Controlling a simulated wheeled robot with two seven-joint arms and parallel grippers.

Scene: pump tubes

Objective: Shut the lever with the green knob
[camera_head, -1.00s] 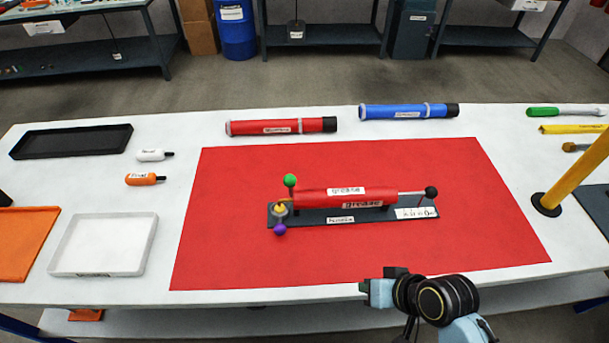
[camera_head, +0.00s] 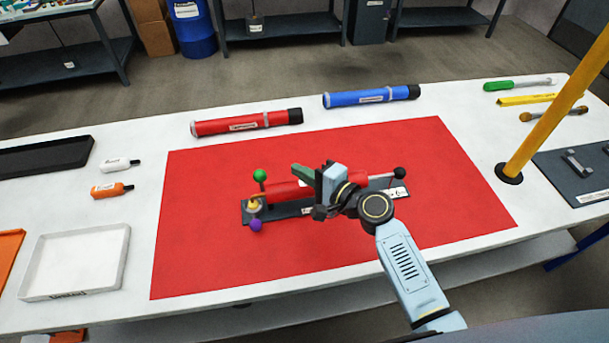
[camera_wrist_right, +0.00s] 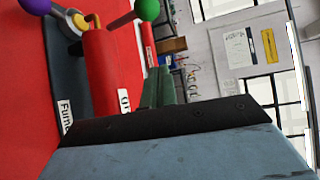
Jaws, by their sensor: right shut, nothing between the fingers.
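The green knob (camera_head: 260,175) tops an upright lever at the left end of the pump on the red mat (camera_head: 200,260). A purple knob (camera_head: 256,226) sits in front of the same fitting. The red pump tube (camera_head: 283,192) lies on a dark base (camera_head: 291,211), with a black knob (camera_head: 400,173) at its right end. My right gripper (camera_head: 296,170) is shut and empty above the tube, right of the green knob and apart from it. In the right wrist view the green knob (camera_wrist_right: 147,9) shows beyond the fingers (camera_wrist_right: 158,88). My arm hides the tube's middle. My left gripper is out of view.
A red tube (camera_head: 245,123) and a blue tube (camera_head: 370,96) lie behind the mat. A yellow post (camera_head: 550,110) stands at the right. A white tray (camera_head: 75,262) and two small bottles (camera_head: 110,190) are at the left. The mat's front left is clear.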

